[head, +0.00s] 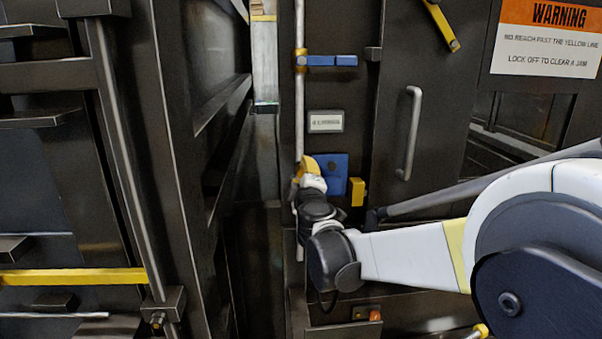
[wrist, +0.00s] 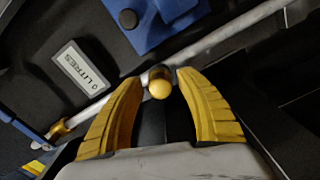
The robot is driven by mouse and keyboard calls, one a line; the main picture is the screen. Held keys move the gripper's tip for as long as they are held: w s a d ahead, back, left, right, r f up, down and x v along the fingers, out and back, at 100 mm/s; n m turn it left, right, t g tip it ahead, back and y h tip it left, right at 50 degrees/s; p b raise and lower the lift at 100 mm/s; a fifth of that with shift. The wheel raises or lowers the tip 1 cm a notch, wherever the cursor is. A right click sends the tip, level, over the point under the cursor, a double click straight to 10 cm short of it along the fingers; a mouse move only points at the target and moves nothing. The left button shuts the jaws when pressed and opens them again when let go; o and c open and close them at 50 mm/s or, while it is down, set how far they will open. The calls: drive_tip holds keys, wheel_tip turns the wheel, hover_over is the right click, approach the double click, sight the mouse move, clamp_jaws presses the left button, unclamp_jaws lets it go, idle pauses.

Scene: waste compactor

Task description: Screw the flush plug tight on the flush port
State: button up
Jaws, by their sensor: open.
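A small round yellow knob with a dark collar (wrist: 160,88), apparently the flush plug, shows in the wrist view between the fingertips of my gripper (wrist: 160,77). The yellow fingers stand apart on either side of it, with a gap visible to each. The knob lies over a pale pipe (wrist: 105,98). The flush port is not clearly visible, and I cannot tell whether the plug sits on it or how far it is threaded. In the head view my gripper (head: 305,166) is at the vertical pipe (head: 300,110), and its fingers and wrist hide the plug.
A blue plate (head: 337,172) with a yellow block (head: 357,191) is right of my gripper. A litre readout (head: 325,122) and a blue handle (head: 332,60) are above. A grey door handle (head: 409,133) stands further right. A dark gap (head: 255,200) lies left.

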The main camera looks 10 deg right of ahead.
drive_tip(key=n, duration=1)
clamp_jaws()
drive_tip(key=c, duration=0.9)
unclamp_jaws()
drive_tip(key=shift+c, duration=0.2)
clamp_jaws()
drive_tip(key=m, duration=0.4)
drive_tip(key=shift+m, duration=0.5)
